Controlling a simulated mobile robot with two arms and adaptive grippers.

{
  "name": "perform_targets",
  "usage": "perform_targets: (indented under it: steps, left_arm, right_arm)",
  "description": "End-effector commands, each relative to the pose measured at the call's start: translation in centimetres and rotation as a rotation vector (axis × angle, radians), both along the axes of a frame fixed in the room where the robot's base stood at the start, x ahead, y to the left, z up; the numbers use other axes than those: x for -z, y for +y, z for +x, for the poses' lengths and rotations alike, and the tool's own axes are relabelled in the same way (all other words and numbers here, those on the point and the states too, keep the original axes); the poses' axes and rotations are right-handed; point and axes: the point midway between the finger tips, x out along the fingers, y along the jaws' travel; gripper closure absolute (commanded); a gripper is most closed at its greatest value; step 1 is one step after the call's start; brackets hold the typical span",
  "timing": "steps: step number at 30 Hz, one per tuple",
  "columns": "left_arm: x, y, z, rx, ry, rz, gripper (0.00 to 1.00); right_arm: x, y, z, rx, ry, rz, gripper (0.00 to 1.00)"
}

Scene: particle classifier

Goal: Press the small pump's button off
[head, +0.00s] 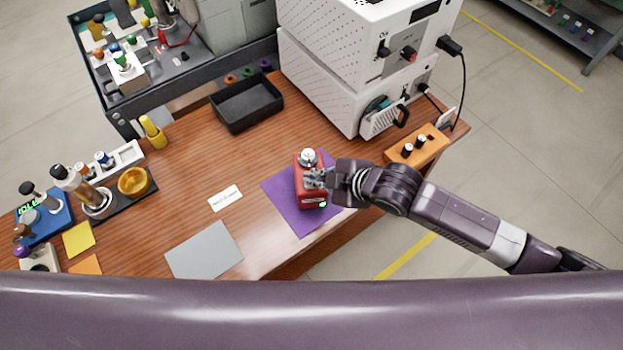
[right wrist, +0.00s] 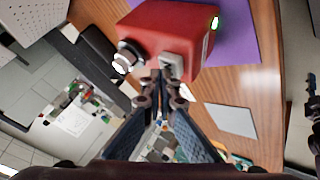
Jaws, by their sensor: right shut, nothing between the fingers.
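The small pump is a red box (head: 311,190) standing on a purple mat (head: 290,213) near the front edge of the wooden table.
A white machine (head: 345,95) stands behind the pump, with an orange block with black knobs (head: 416,147) to its right. A black tray (head: 247,104) lies further back. A white label card (head: 225,198) and a grey mat (head: 205,251) lie left of the purple mat.

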Motion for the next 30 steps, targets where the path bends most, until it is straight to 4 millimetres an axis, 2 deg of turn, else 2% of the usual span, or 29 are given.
perform_targets:
  steps: [30]
  left_arm:
    - [0.6,0.0,0.0,-0.001,0.000,0.000,0.60]
  right_arm:
    - [1.3,-0.1,-0.1,0.000,0.003,-0.003,1.00]
